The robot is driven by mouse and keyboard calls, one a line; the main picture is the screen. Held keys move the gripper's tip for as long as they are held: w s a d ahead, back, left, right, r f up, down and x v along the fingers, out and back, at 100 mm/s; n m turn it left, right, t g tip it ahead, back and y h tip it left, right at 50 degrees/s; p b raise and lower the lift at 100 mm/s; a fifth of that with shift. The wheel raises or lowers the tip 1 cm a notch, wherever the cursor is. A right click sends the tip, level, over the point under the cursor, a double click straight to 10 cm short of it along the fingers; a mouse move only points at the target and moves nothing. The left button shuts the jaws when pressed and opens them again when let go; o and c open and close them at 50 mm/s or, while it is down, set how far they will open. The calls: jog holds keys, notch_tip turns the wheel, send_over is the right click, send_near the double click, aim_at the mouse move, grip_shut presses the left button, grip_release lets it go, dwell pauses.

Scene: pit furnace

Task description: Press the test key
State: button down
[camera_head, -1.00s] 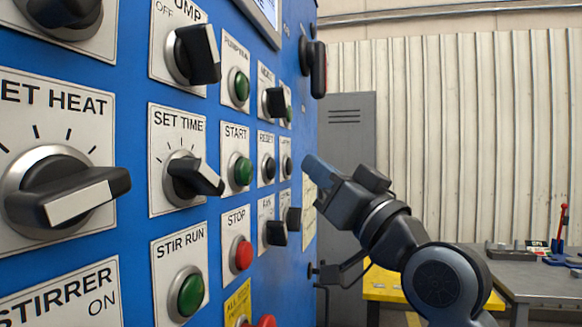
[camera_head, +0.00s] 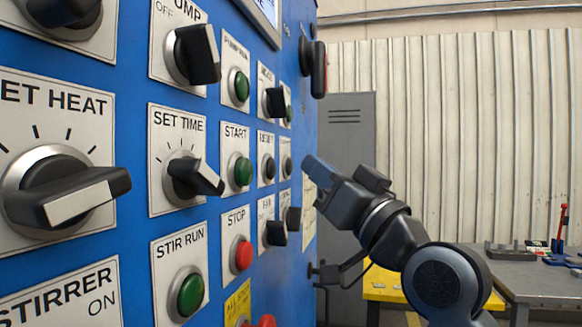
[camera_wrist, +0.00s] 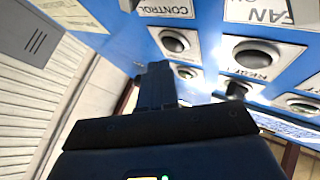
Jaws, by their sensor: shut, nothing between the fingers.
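The blue control panel (camera_head: 305,60) carries several labelled keys and knobs. None of its labels reads clearly as "test". A dark round button (camera_head: 287,166) to the right of the RESET button (camera_head: 268,168) has a label too small to read. The same dark button shows in the wrist view (camera_wrist: 175,42), its label lost in glare. My gripper (camera_head: 308,163) is shut and empty, its tip just right of that button in the head view. In the wrist view my gripper (camera_wrist: 157,72) points at the panel near that button; I cannot tell whether they touch.
The FAN knob (camera_head: 276,232) and CONTROL knob (camera_head: 293,220) stick out below the button row. A black-handled switch (camera_head: 314,68) juts from the panel's upper right. A grey cabinet (camera_head: 345,130) stands behind. A grey table (camera_head: 530,285) is at the right.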

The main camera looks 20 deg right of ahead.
jog(key=shift+a, duration=0.1)
jog(key=shift+w+a, duration=0.2)
jog(key=shift+a, duration=0.05)
dwell(0.3)
jog(key=shift+w+a, duration=0.25)
jog(key=shift+a, duration=0.05)
dwell(0.7)
jog(key=shift+s+d, duration=0.45)
jog(key=shift+d, duration=0.2)
jog(key=shift+d, duration=0.1)
jog(key=shift+s+d+b, duration=0.3)
jog(key=shift+s+d, duration=0.4)
jog(key=shift+d, duration=0.3)
jog(key=shift+s+d+b, duration=0.25)
jog(key=shift+s+d, duration=0.45)
jog(key=shift+d, duration=0.3)
jog(key=shift+f, duration=0.1)
